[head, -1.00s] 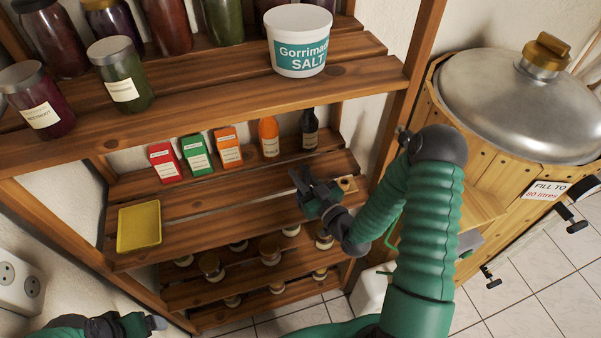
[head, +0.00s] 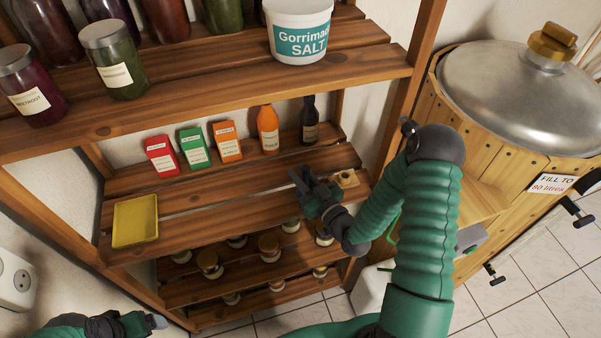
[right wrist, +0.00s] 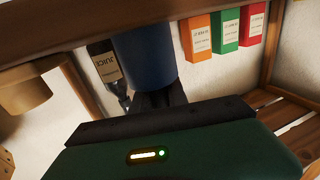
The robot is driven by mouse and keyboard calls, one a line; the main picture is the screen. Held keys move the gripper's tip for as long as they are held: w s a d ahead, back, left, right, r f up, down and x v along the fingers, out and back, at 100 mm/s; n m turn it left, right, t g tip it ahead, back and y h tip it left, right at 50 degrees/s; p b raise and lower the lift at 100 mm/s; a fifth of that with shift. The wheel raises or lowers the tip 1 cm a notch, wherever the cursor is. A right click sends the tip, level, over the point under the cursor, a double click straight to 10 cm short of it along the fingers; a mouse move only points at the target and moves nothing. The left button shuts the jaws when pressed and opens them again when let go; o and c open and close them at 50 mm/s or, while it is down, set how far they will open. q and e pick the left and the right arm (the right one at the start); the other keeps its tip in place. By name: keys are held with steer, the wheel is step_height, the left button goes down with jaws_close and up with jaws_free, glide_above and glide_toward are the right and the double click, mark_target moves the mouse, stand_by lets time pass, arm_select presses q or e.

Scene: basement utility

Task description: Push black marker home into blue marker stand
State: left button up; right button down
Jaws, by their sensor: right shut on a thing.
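My right gripper (head: 304,182) is over the right part of the middle shelf, its dark fingers shut. In the right wrist view, its black fingers (right wrist: 158,98) meet the end of a blue cylinder, the marker stand (right wrist: 145,52). This view is upside down, so the stand is below the fingers. The black marker blends with the dark fingers, and I cannot tell how deep it sits in the stand.
A tan block with a round top (head: 347,179) is just right of my right gripper. Behind stand a dark bottle (head: 309,125), an orange bottle (head: 268,130) and cartons (head: 195,148). A yellow tray (head: 135,222) lies left. The upper shelf (head: 200,100) overhangs; jars are below.

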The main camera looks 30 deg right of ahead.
steer(key=c, duration=1.2)
jaws_free()
steer(key=s, duration=0.2)
steer(key=s+b, duration=0.1)
steer(key=s, duration=0.5)
steer(key=shift+s+d+f, duration=0.2)
steer(key=shift+s+f, duration=0.05)
steer(key=s+p, duration=0.4)
steer(key=s, duration=0.4)
steer(key=shift+s+p, duration=0.15)
steer(key=shift+p, duration=0.15)
steer(key=shift+r, duration=0.1)
steer(key=shift+d, duration=0.1)
